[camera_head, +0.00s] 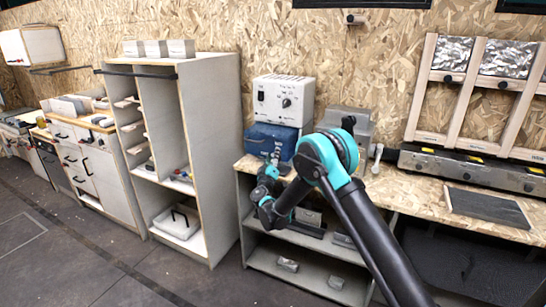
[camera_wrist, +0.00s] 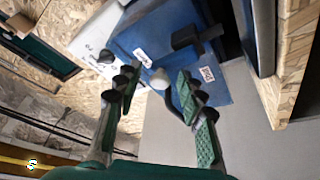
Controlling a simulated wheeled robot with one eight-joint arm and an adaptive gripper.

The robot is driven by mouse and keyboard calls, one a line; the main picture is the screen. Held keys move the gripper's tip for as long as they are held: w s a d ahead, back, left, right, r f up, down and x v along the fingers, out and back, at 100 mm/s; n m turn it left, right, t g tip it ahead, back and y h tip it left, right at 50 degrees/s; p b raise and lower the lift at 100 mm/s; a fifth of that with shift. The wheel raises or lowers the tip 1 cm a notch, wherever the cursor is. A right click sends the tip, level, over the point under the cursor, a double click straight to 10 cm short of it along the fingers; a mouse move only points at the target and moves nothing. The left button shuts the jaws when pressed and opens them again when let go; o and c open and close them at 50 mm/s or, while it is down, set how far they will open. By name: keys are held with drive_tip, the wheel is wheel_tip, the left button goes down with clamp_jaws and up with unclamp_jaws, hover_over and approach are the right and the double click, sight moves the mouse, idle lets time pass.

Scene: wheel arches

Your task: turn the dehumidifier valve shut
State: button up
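A blue box (camera_head: 262,139) stands on the bench under a white box with dials (camera_head: 283,97); which one is the dehumidifier I cannot tell. In the wrist view the blue box (camera_wrist: 150,37) fills the upper middle, tilted, with labels and a black handle-like part (camera_wrist: 197,38). A pale rounded knob on a curved grey stem (camera_wrist: 160,79) shows before it, perhaps the valve. My gripper (camera_wrist: 157,76) is open, its two fingers on either side of the knob in the picture. Whether they touch it I cannot tell. In the head view my gripper (camera_head: 273,160) is in front of the blue box, small and partly hidden.
A tall shelf cabinet (camera_head: 207,150) stands left of the bench. A grey metal appliance (camera_head: 350,122) sits right of the blue box, partly behind my arm. A long burner-like unit (camera_head: 470,168) and a dark slab (camera_head: 487,207) lie farther right. Open floor lies at the front left.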

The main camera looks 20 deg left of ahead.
drive_tip(key=shift+w, duration=0.1)
drive_tip(key=shift+c, duration=0.3)
clamp_jaws()
drive_tip(key=shift+n, duration=0.4)
drive_tip(key=shift+w+a+f+n+g+h, duration=0.2)
drive_tip(key=shift+a+f+n+g, duration=0.65)
drive_tip(key=shift+n, duration=1.85)
drive_tip(key=shift+s+a+f+n+g+h, duration=0.1)
drive_tip(key=shift+a+f+n+g+h, duration=0.15)
drive_tip(key=shift+n+g, duration=1.75)
drive_tip(key=shift+w+a+f+n+g+h, duration=0.1)
drive_tip(key=shift+a+f+n+g+h, duration=0.35)
drive_tip(key=shift+n, duration=2.95)
drive_tip(key=shift+f, duration=0.25)
